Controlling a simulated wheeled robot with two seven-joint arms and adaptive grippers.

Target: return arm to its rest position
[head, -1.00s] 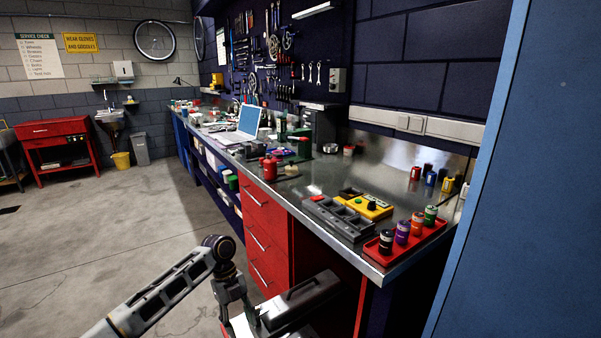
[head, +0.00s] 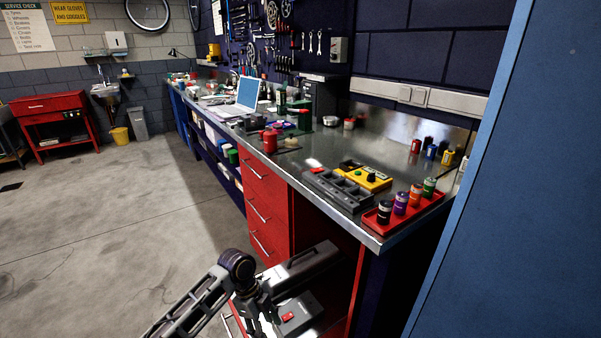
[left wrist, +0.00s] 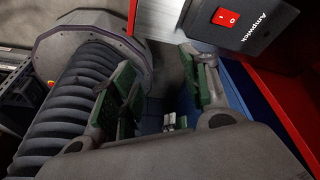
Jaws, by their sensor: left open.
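My left arm comes in from the bottom left of the head view, its dark joint low in front of the red drawers. My left gripper shows in the left wrist view (left wrist: 162,88), its two green-padded fingers apart with nothing between them. In the head view the gripper is small and hard to make out, near the bottom edge beside the open bay under the bench. My right gripper is in neither view.
The bench (head: 320,160) has red drawers (head: 266,205). In the left wrist view, a box with a red switch (left wrist: 227,17) is close to the fingers, and a ribbed cylinder (left wrist: 75,105) is at left. Open floor (head: 110,230) lies left.

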